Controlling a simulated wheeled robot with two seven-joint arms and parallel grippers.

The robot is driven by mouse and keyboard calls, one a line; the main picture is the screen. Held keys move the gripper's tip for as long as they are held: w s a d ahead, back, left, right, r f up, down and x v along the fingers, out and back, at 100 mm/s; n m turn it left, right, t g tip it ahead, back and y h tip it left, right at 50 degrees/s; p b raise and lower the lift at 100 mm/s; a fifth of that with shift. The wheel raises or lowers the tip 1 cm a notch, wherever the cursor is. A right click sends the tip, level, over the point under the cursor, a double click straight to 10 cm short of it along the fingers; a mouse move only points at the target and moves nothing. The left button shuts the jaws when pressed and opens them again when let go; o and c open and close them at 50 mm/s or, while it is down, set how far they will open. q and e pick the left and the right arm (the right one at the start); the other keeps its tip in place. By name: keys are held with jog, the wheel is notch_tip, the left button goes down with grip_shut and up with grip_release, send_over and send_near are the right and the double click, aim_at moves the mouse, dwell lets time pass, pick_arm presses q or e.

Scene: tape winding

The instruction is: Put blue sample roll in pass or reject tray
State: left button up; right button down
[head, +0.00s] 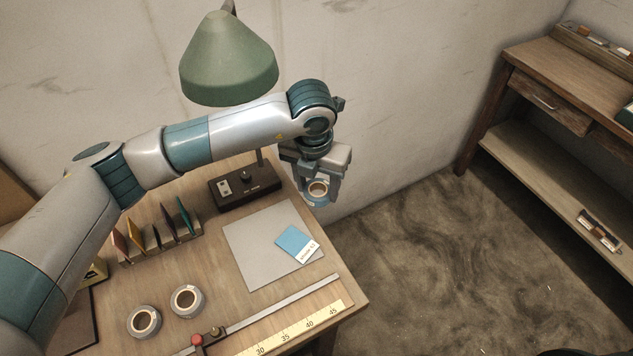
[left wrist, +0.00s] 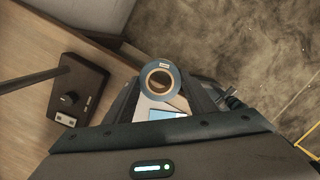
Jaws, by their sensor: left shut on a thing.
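A blue sample roll (head: 318,189) with a brown core is held in my left gripper (head: 319,196) near the back right corner of the table. In the left wrist view the blue roll (left wrist: 160,80) sits between the fingertips of my left gripper (left wrist: 163,92), which is shut on it. The roll is above and close to the table's right edge, with the floor behind it. I cannot make out a pass or reject tray for certain. My right gripper is not in view.
A grey mat (head: 250,247) bears a blue card (head: 294,241). Two grey rolls (head: 144,321) (head: 186,301), a ruler (head: 290,335), a card rack (head: 160,240) and a black switch box (head: 245,189) are on the table. A green lamp (head: 229,60) hangs above. A wooden shelf bench (head: 540,150) stands right, across open floor.

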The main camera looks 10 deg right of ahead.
pick_arm(q)
jog(key=s+a+r+m+g, duration=0.1)
jog(key=s+a+r+m, duration=0.1)
jog(key=a+m, duration=0.6)
jog(key=s+a+r+m, duration=0.2)
jog(key=s+a+m, duration=0.2)
jog(key=a+m, duration=0.5)
jog(key=s+a+r+m+g, duration=0.1)
jog(key=s+a+r+m, duration=0.2)
jog(key=a+m, duration=0.6)
jog(key=shift+m+g+y, duration=0.3)
jog(key=shift+m, duration=1.8)
jog(key=shift+s+a, duration=0.1)
